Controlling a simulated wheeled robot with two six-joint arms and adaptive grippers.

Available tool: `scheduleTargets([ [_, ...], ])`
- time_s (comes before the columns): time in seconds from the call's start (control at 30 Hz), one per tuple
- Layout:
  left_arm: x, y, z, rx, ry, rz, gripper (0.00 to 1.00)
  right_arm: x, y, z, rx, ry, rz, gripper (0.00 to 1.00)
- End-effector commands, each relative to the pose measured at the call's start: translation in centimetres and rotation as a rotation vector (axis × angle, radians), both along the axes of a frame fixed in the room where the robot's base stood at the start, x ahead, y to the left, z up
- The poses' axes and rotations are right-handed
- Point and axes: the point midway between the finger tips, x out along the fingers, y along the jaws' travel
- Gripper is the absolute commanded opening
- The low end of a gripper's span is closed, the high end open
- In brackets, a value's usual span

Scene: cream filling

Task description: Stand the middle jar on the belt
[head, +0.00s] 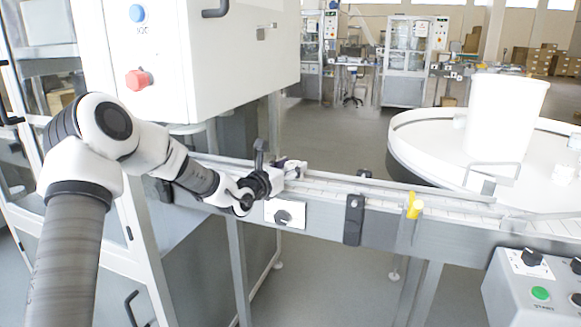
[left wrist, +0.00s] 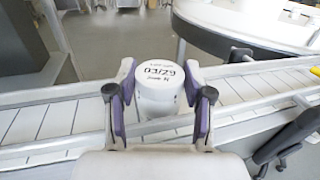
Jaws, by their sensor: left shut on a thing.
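My left gripper (head: 290,167) is over the conveyor belt (head: 340,186) in the head view. In the left wrist view the gripper (left wrist: 160,108) has its purple-padded fingers shut on a white jar (left wrist: 160,85) from both sides. The jar's round lid faces the camera and carries dark print reading 03/29. The jar looks roughly upright over the slatted belt (left wrist: 85,120). Its base is hidden, so I cannot tell whether it touches the belt. In the head view the gripper mostly hides the jar. My right gripper is not in view.
A white machine cabinet (head: 190,60) stands close behind my left arm.

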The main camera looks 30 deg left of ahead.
Motion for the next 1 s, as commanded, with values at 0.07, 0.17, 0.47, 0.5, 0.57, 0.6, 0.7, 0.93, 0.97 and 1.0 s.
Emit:
scheduleTargets([
  [0.07,0.0,0.0,-0.1,0.0,0.0,0.0,0.65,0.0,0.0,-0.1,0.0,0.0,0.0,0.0],
  [0.17,0.0,0.0,-0.1,0.0,0.0,0.0,0.76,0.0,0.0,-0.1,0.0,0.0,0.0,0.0],
  [0.47,0.0,0.0,0.4,0.0,0.0,0.0,0.76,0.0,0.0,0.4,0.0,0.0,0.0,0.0],
  [0.5,0.0,0.0,0.9,0.0,-0.001,0.0,0.76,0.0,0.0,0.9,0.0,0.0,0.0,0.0],
  [0.57,-0.9,0.2,0.5,-0.004,0.0,0.002,0.76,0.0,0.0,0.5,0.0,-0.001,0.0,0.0],
  [0.6,-1.7,0.2,0.5,-0.006,-0.001,0.003,0.76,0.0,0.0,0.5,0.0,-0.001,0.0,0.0],
  [0.7,-4.3,0.3,0.6,-0.011,-0.002,0.002,0.76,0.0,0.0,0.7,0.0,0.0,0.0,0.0],
  [0.93,-9.8,0.3,0.8,-0.011,-0.004,0.002,0.76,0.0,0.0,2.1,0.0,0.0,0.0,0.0],
  [0.97,-10.2,0.4,0.8,-0.011,-0.002,0.004,0.76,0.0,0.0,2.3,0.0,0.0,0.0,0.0],
  [1.0,-10.7,0.4,0.7,-0.009,-0.001,0.004,0.76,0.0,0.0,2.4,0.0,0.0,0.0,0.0],
])
